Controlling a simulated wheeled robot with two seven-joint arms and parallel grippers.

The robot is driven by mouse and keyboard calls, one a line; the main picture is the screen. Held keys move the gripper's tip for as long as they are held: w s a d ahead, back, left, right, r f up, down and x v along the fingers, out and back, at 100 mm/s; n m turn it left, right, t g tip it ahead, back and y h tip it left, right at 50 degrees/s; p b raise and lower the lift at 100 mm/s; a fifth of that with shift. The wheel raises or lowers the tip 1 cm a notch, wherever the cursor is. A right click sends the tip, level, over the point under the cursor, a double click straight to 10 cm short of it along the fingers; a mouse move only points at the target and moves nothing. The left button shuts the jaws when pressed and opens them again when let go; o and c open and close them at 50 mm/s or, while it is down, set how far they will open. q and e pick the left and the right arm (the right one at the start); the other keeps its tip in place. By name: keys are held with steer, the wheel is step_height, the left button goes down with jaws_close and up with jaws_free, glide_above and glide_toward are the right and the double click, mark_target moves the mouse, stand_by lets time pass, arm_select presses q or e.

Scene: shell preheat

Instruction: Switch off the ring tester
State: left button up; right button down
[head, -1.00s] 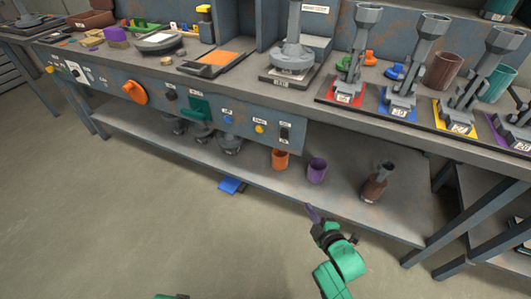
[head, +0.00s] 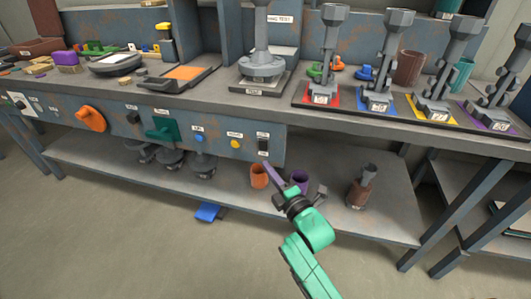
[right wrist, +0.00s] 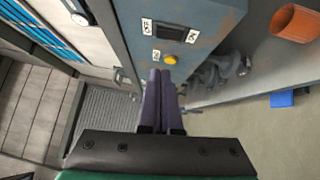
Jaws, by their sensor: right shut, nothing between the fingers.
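The ring tester (head: 262,66) stands on the bench top on a grey base plate, with a sign behind it. A black rocker switch (head: 263,145) sits at the right end of the bench's front panel, with small labels above and below. The switch also shows in the right wrist view (right wrist: 171,34), between its two labels; I cannot tell which way it is tipped. My right gripper (head: 268,168) is shut and empty, its purple fingers pointing up just below the switch in the head view. In the wrist view its fingertips (right wrist: 160,72) appear apart from the switch. My left gripper is out of view.

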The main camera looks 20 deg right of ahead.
mark_target(259, 142)
steer(key=w, duration=0.2)
steer(key=w+d, duration=0.1)
steer(key=w, duration=0.2)
steer(key=w+b, duration=0.1)
steer(key=w, duration=0.1)
steer(key=shift+w+d+r, duration=0.15)
steer(key=shift+w+r, duration=0.05)
steer(key=shift+r, duration=0.2)
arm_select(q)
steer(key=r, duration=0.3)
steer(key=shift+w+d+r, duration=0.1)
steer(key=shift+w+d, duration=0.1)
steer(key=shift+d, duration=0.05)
